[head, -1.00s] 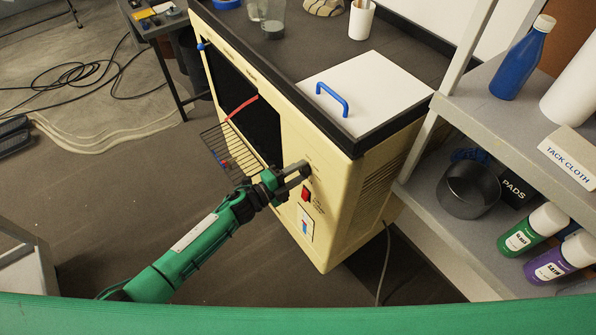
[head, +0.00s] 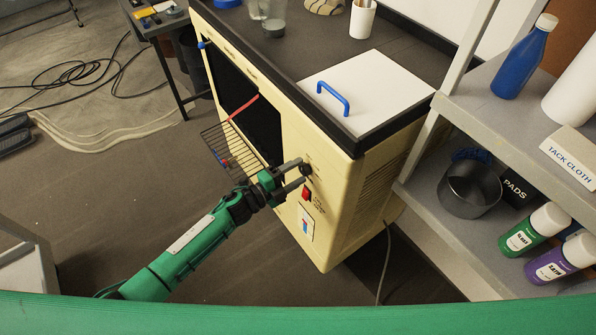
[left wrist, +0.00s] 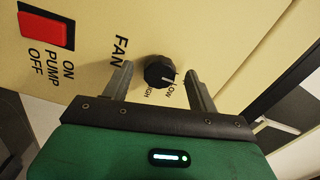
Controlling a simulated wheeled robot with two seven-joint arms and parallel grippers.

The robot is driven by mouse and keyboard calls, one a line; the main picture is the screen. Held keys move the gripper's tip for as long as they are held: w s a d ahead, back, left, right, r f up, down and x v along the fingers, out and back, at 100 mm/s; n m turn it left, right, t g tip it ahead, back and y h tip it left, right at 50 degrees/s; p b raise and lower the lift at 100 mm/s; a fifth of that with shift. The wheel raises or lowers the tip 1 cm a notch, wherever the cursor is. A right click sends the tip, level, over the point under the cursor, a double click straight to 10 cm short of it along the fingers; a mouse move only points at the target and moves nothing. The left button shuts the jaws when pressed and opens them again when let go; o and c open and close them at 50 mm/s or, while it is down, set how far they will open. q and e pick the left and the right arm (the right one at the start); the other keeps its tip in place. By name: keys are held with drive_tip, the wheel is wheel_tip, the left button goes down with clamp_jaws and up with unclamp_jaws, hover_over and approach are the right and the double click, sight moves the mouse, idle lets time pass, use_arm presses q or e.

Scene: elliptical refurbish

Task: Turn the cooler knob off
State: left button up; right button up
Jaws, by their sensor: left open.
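The cooler (head: 335,205) is a cream cabinet with a control panel on its front. Its black fan knob (left wrist: 160,72) shows in the left wrist view, with LOW and HIGH printed beside it; a pale mark on the knob faces the LOW side. In the head view the knob (head: 306,170) is small, at the fingertips. My left gripper (head: 299,173) is open at the panel. In the left wrist view its two fingers (left wrist: 160,75) stand on either side of the knob, with gaps visible; I cannot tell how deep they reach. My right gripper is not in view.
A red pump switch (left wrist: 45,30) sits beside the knob on the panel. A wire rack (head: 232,150) sticks out from the cooler front, left of my gripper. A grey shelf (head: 450,130) with bottles and a metal pot (head: 468,190) stands right. The floor below is mostly clear.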

use_arm(q)
drive_tip(key=b+v, duration=0.2)
drive_tip(key=v, duration=1)
drive_tip(key=shift+s+a, duration=0.2)
drive_tip(key=shift+a, duration=0.15)
drive_tip(key=w+a+f+n+t+y, duration=0.1)
drive_tip(key=a+f+n+y, duration=0.25)
drive_tip(key=f, duration=0.35)
drive_tip(key=a+f+n+t+y, duration=0.1)
drive_tip(key=a+f+n+y, duration=0.2)
drive_tip(key=f, duration=0.4)
drive_tip(key=s+a+f+n+g+y, duration=0.1)
drive_tip(key=s+a+f+n+y, duration=0.2)
drive_tip(key=f, duration=0.5)
drive_tip(key=s+a+f+n+g+y, duration=0.1)
drive_tip(key=s+a+f+n+y, duration=0.1)
drive_tip(key=s+a+f+n, duration=0.45)
drive_tip(key=s+f+n+g+y, duration=0.2)
drive_tip(key=s+f+n+g, duration=0.15)
drive_tip(key=s+f, duration=1)
drive_tip(key=s+f+n+g, duration=0.2)
drive_tip(key=s+f+g, duration=0.1)
drive_tip(key=s, duration=0.8)
drive_tip(key=s+d+f+n+g+y, duration=0.1)
drive_tip(key=s+f, duration=0.4)
drive_tip(key=s, duration=0.5)
drive_tip(key=shift+s+n+g, duration=0.4)
drive_tip(key=shift+n+g, duration=0.35)
drive_tip(key=shift+g, duration=0.3)
